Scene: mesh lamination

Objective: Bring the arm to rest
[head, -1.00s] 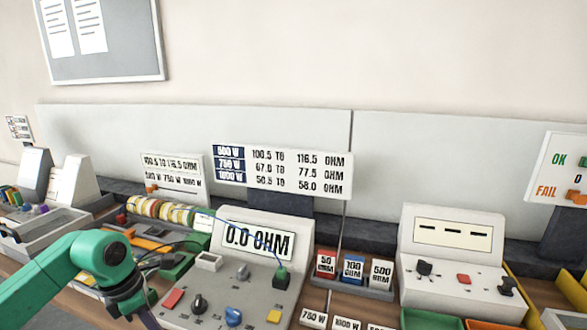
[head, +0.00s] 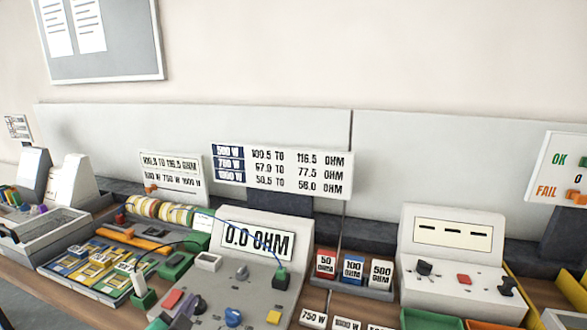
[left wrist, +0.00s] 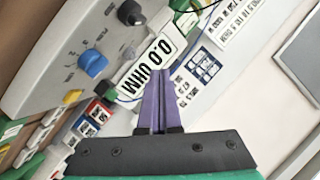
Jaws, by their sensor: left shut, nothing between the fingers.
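My left gripper (left wrist: 157,80) shows in the left wrist view, with its two purple fingers together and nothing between them. The fingers point toward the 0.0 OHM meter (left wrist: 147,62), but I cannot tell the distance between them. The same meter (head: 258,240) stands in the lower middle of the head view, with a grey console carrying knobs and buttons in front of it. My left arm no longer shows clearly in the head view. My right gripper is in neither view.
A tray (head: 112,291) of coloured pieces lies left of the meter, with a green clip (head: 143,295) at its edge. Red, blue and white ohm blocks (head: 353,270) and a white switch console (head: 452,250) stand to the right. A thin blue cable (head: 250,228) crosses the meter.

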